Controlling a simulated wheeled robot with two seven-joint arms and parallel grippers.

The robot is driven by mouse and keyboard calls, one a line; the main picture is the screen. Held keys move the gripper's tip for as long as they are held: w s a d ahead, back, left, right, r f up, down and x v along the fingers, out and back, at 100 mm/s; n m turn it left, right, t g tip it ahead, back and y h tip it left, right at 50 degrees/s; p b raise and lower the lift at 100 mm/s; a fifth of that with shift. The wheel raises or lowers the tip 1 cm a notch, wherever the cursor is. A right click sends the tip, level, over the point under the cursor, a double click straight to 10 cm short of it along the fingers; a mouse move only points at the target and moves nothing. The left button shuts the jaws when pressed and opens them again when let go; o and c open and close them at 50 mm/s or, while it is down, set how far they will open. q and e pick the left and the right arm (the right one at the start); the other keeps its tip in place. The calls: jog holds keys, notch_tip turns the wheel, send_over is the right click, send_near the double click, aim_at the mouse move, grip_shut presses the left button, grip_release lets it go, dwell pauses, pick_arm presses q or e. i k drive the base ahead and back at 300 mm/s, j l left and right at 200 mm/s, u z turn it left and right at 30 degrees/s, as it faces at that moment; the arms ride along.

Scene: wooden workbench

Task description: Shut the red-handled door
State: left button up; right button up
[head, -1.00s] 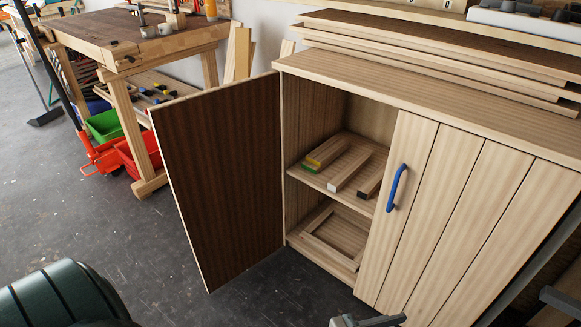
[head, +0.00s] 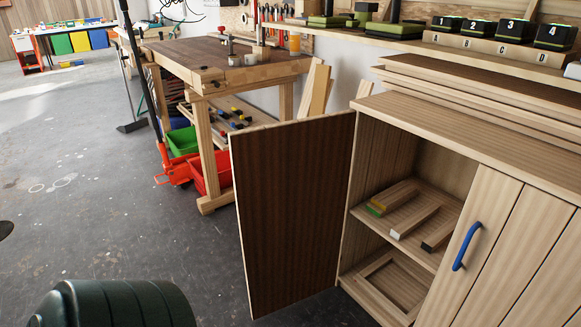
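A wooden cabinet (head: 400,118) stands at the right in the head view. Its left door (head: 292,215) is swung wide open, with its dark brown inner face toward me. Its handle is hidden, so I cannot see its colour. The right door (head: 492,245) is shut and carries a blue handle (head: 467,246). Inside the open half, small wooden blocks (head: 415,222) lie on a shelf and a wooden frame (head: 396,283) lies below. Neither gripper shows in the head view now.
A workbench (head: 215,75) with red (head: 203,173) and green (head: 183,141) bins under it stands behind the open door. A red pallet jack (head: 172,168) is beside it. Boards (head: 480,80) lie on the cabinet. Grey floor (head: 80,200) at the left is mostly clear.

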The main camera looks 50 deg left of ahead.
aim_at(290, 178)
jog(key=k, duration=1.25)
jog(key=z, duration=1.15)
jog(key=k+j, duration=0.1)
jog(key=j, duration=0.7)
jog(key=k+j, duration=0.1)
jog(key=j, duration=1.45)
jog(key=k+j, duration=0.15)
jog(key=j, duration=0.65)
jog(key=k+j, duration=0.1)
jog(key=j, duration=0.7)
jog(key=k+j, duration=0.1)
jog(key=j, duration=1.45)
jog(key=k, duration=0.05)
